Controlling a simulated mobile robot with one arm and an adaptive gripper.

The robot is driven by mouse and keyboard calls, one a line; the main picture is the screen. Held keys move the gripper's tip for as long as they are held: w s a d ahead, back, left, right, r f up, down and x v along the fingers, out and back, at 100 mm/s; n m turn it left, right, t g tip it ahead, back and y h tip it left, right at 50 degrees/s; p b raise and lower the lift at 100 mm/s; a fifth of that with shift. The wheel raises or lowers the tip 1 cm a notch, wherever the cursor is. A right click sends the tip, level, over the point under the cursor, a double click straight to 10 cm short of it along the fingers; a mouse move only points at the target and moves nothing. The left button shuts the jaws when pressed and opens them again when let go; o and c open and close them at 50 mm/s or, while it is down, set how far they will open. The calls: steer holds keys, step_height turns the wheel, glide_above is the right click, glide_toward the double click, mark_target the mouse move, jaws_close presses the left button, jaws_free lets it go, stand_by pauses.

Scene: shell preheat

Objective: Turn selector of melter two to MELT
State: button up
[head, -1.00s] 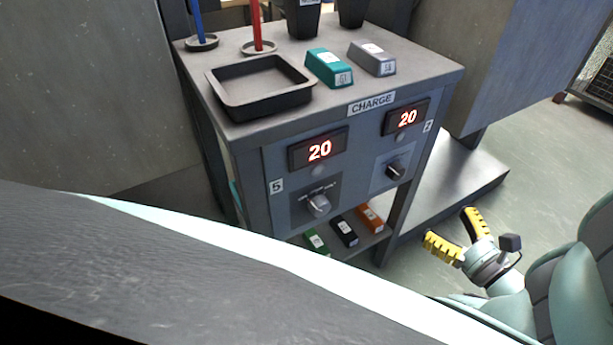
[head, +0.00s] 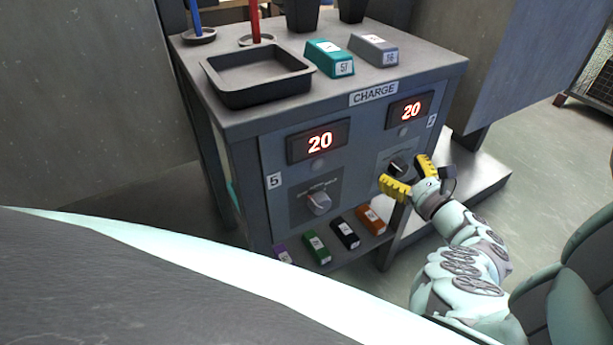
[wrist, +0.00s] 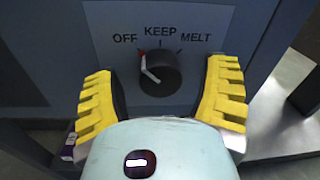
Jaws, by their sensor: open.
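The melter two panel is on the right of the cabinet front, beside the label 2 (head: 431,121). Its black selector knob (head: 398,165) shows larger in the wrist view (wrist: 160,73), under the words OFF, KEEP and MELT. The knob's white pointer line is turned up and left, toward the red mark on the OFF side. My gripper (head: 404,170) is open in front of this panel. In the wrist view its yellow fingers stand left and right of the knob, with gaps between. I see no contact. The melter two display (head: 411,110) reads 20.
Melter 5's grey knob (head: 318,203) and its display (head: 320,141) are to the left. A black tray (head: 258,98), a teal block (head: 329,59) and a grey block (head: 373,49) are on top. Several colored blocks lie on the lower shelf (head: 347,255).

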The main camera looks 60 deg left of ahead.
steer(key=shift+o, duration=0.2)
steer(key=shift+a, duration=0.15)
steer(key=c, duration=1.3)
